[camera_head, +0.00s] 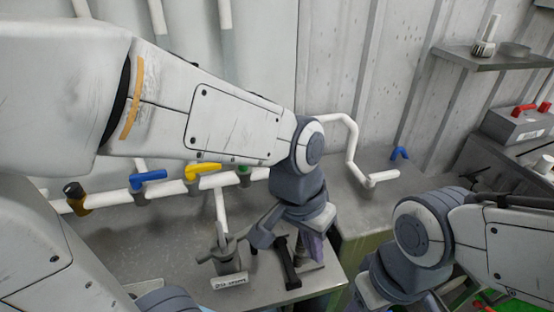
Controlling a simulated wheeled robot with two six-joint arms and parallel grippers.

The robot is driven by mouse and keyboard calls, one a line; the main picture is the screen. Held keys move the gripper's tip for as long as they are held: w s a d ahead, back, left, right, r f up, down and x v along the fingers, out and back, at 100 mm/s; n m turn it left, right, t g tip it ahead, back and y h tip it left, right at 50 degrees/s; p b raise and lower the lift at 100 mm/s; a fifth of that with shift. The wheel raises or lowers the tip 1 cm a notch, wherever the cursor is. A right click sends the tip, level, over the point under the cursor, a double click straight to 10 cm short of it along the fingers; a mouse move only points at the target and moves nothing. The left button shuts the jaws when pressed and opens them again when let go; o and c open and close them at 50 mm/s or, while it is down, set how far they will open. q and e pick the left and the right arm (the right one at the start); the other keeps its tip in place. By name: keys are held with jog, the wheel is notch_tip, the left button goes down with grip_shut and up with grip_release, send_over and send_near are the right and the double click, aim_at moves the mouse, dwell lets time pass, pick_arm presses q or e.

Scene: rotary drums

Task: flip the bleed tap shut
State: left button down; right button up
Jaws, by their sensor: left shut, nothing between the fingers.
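A white pipe (112,197) along the back of the grey bench carries a row of taps. They have a black handle (73,190), a blue handle (149,176), a yellow handle (202,170) and a green handle (244,168). The green one is partly behind my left arm. I cannot tell which is the bleed tap. A grey valve (227,256) with a small label stands on the bench. My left gripper (290,240) points down beside it, shut and empty; its fingertips are hard to make out. My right gripper (378,290) is low at right, its fingers not clear.
A bent white pipe (351,150) rises from the bench behind my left gripper, with a blue hook-shaped handle (400,153) to its right. A grey box (519,126) with red handles and a wall shelf (495,58) are at right. The bench front left is clear.

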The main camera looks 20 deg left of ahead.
pick_arm(q)
jog(key=w+a+n+t+h+b, duration=0.1)
jog(key=w+a+n+t+b, duration=0.35)
jog(key=w, duration=0.85)
jog(key=w+a+r+n+t, duration=0.1)
jog(key=w+a, duration=0.3)
jog(key=a, duration=0.5)
jog(key=w+a+r+n+y+b, duration=0.1)
jog(key=w+a+n, duration=0.3)
jog(key=a, duration=0.5)
jog(key=shift+r+t, duration=0.3)
jog(key=shift+t, duration=0.05)
jog(key=shift+d, duration=0.1)
jog(key=w+d+f+p, duration=0.2)
jog(key=w+d+f, duration=0.3)
jog(key=w+f, duration=0.2)
jog(key=shift+w+f, duration=0.4)
jog(key=shift+f, duration=0.1)
jog(key=shift+n, duration=0.25)
